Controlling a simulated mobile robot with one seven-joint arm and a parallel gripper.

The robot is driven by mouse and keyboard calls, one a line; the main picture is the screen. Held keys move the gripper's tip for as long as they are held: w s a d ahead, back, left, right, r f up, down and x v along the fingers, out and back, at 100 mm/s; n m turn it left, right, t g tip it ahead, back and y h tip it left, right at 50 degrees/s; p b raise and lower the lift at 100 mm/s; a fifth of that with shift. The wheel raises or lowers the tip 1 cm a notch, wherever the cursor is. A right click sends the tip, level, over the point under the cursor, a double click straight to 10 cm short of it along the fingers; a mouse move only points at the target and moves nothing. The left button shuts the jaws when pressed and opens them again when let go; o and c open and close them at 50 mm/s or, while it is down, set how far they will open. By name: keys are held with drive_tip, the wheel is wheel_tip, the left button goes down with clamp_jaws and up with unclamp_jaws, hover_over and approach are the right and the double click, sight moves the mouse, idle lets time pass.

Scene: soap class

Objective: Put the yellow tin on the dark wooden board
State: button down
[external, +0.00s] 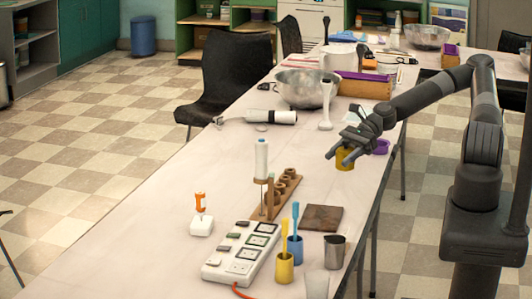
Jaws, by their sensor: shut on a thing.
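The yellow tin (345,162) is in my gripper (340,154), which is shut on it. It is at the right side of the long table, beyond the dark wooden board. I cannot tell whether the tin's base touches the tabletop. Its upper part is partly hidden by the fingers. The dark wooden board (322,218) is a flat square slab lying near the table's right edge, nearer the camera than the tin. Its top is bare.
Near the board are a wooden rack (270,205), a blue cup (295,248), a yellow cup (284,268), a metal jug (335,252) and a white power strip (241,252). A purple item (381,147) and metal bowl (303,88) stand beyond. Table between tin and board looks clear.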

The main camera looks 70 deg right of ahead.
drive_tip(key=x, duration=0.4)
drive_tip(key=s+f+x, duration=0.1)
drive_tip(key=x, duration=0.3)
drive_tip(key=s+f+x, duration=0.1)
drive_tip(key=x, duration=0.4)
drive_tip(key=shift+s+a, duration=0.2)
drive_tip(key=shift+s, duration=0.05)
drive_tip(key=shift+f, duration=2.05)
drive_tip(key=shift+f, duration=0.1)
drive_tip(key=c, duration=0.6)
unclamp_jaws()
drive_tip(key=v, duration=1.2)
drive_tip(key=shift+r, duration=0.25)
drive_tip(key=shift+a+f, duration=0.1)
drive_tip(key=shift+a, duration=0.05)
